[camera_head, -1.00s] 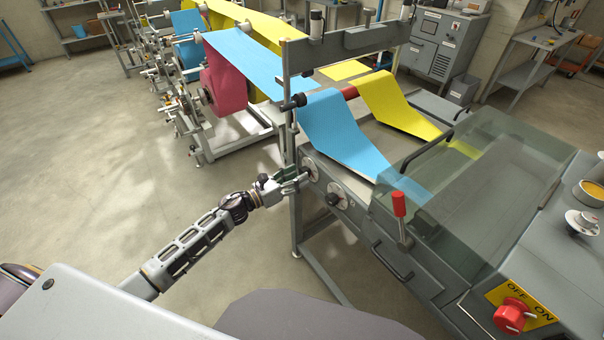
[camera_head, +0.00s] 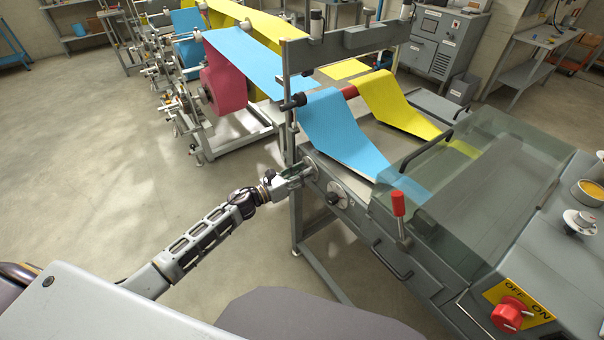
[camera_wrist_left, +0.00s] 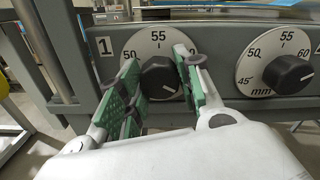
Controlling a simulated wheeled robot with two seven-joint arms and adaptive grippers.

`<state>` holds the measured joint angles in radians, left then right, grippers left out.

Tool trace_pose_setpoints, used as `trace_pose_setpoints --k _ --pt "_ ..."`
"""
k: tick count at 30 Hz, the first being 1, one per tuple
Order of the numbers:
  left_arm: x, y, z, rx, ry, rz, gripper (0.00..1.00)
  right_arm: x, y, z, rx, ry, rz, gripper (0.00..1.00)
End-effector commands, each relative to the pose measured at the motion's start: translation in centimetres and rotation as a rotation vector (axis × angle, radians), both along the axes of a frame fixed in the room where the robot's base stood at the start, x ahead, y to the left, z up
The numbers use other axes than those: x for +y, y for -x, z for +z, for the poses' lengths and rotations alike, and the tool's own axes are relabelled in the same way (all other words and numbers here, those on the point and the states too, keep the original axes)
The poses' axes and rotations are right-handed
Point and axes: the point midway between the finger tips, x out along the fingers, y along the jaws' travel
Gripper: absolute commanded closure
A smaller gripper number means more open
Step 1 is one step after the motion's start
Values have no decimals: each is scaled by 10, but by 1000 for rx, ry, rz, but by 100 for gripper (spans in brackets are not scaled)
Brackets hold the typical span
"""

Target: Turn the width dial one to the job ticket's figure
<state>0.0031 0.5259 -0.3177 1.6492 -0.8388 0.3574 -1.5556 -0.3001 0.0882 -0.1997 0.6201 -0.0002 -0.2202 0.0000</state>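Width dial one is a round white plate (camera_wrist_left: 129,43) marked 1, with 50 and 55 legible and a black knob (camera_wrist_left: 160,80) at its middle. In the head view, dial one (camera_head: 313,168) is at the left end of the machine's side panel, partly behind my gripper. My left gripper (camera_wrist_left: 158,76) is open, its green-padded fingers on either side of the knob. Whether the pads touch the knob cannot be told. The fingers hide parts of the plate and knob, and the knob's exact reading is not clear. My right gripper is out of view. I cannot make out a job ticket.
A second dial (camera_wrist_left: 254,62) with a black knob, marked in mm, sits just right of dial one. Above are blue film (camera_head: 345,128) and yellow film (camera_head: 392,103). A red-handled lever (camera_head: 398,204), clear cover and red switch (camera_head: 510,316) lie right. Floor at left is clear.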

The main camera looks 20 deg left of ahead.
Motion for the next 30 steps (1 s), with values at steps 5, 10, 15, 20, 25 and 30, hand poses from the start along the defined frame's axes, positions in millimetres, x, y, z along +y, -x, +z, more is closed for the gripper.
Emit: trace_pose_setpoints --k 5,10,15,20,25,30 --pt "0 0 0 0 0 0 90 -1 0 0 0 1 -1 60" --pt "0 0 0 4 6 0 90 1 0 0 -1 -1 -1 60" --pt "0 0 0 25 32 0 90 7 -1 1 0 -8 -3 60" --pt "0 0 0 66 83 0 90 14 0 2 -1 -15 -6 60" --pt "0 0 0 136 172 1 90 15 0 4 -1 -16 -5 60" --pt "0 0 1 225 288 1 90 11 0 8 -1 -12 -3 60"
